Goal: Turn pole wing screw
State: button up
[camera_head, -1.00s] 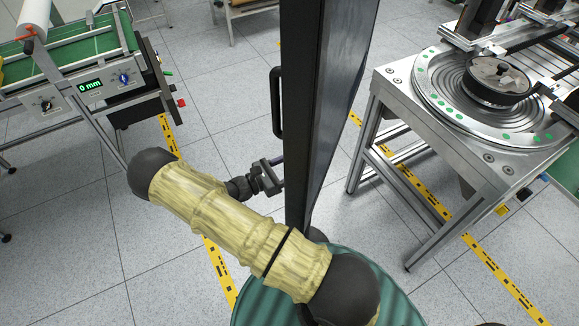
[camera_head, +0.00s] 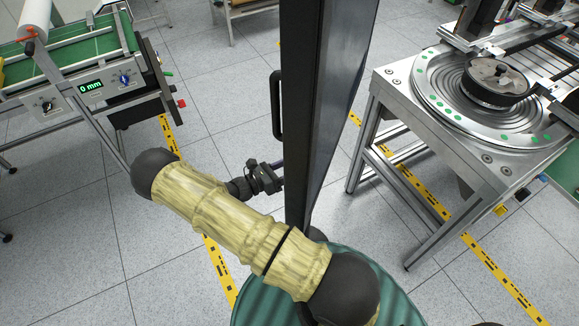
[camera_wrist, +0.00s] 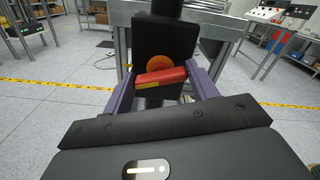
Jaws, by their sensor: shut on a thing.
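The wing screw (camera_wrist: 160,78) shows in the wrist view as a red bar with a yellow edge. Behind it is an orange round part (camera_wrist: 161,63) on a black block (camera_wrist: 178,38), which joins a dark upright pole. My gripper (camera_wrist: 160,72) has its purple fingers on either side of the red bar, shut on its ends. In the head view my gripper (camera_head: 275,176) is small and reaches behind a dark upright of my own body, so the screw and pole are hidden there.
A metal table (camera_head: 455,128) with a round turntable (camera_head: 445,95) and black pot stands at right. A green conveyor (camera_head: 85,45) with a "0 mm" display is at left. Grey tiled floor with yellow tape lies between them.

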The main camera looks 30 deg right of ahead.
jog(key=n+p, duration=0.1)
jog(key=n, duration=1.1)
jog(key=shift+w+f+n, duration=0.1)
jog(key=shift+w+n, duration=0.05)
jog(key=shift+n, duration=0.25)
jog(key=o, duration=1)
jog(key=shift+a+f, duration=0.1)
jog(key=shift+a, duration=0.05)
jog(key=a+b, duration=0.3)
jog(key=a, duration=1.4)
jog(key=shift+s, duration=0.3)
